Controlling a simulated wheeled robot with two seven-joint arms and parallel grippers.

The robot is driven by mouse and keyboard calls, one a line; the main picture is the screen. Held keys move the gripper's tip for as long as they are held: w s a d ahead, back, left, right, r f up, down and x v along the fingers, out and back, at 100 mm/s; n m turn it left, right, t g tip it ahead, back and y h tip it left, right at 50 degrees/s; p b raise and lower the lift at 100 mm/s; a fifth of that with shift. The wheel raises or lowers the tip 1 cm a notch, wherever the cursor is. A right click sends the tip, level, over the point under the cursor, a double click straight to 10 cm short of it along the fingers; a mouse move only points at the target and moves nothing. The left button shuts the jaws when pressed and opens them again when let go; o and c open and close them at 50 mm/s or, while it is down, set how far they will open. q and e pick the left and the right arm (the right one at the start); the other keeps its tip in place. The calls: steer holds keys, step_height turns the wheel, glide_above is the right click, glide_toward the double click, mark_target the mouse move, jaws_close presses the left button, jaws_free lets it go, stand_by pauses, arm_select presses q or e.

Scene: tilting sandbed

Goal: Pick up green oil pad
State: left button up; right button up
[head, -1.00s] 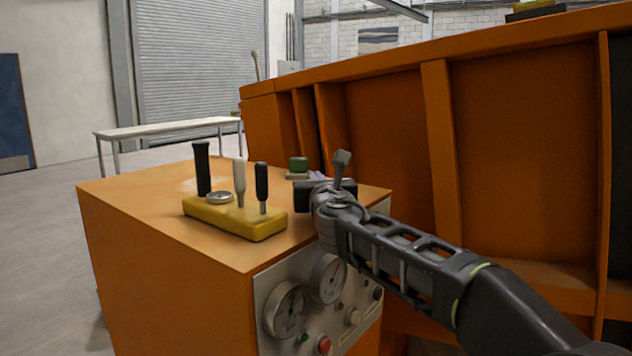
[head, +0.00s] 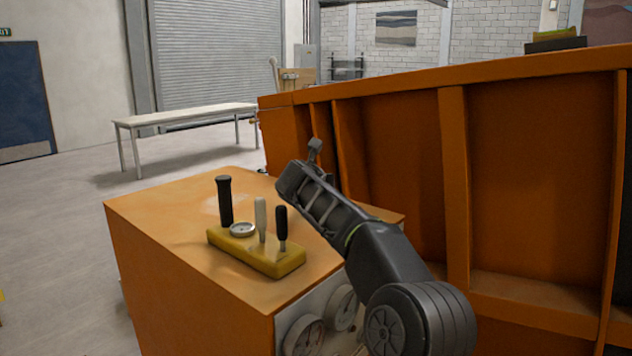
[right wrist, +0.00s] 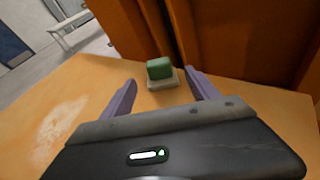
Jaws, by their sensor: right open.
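The green oil pad (right wrist: 160,67) sits on a small pale base (right wrist: 163,83) on the orange cabinet top (right wrist: 85,75), near the tall orange wall. My right gripper (right wrist: 160,77) is open, with its two purple fingers spread on either side of the pad in the right wrist view. The pad lies just ahead of the fingertips, and no finger visibly touches it. My left gripper is not in view.
A yellow lever block (head: 257,252) with upright handles stands on the cabinet top, left of my right arm. The orange ribbed wall (head: 390,150) rises close behind and to the right. A white table (head: 185,115) stands farther back.

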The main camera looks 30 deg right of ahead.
steer(key=shift+w+d+f+p, duration=0.1)
steer(key=shift+w+d+p, duration=0.25)
steer(key=shift+w+p, duration=0.05)
steer(key=shift+w+d+f, duration=0.15)
steer(key=shift+w+d, duration=0.1)
steer(key=shift+w, duration=0.05)
steer(key=shift+w+d+f, duration=0.25)
steer(key=shift+w, duration=0.05)
steer(key=shift+s, duration=0.1)
steer(key=shift+r, duration=0.1)
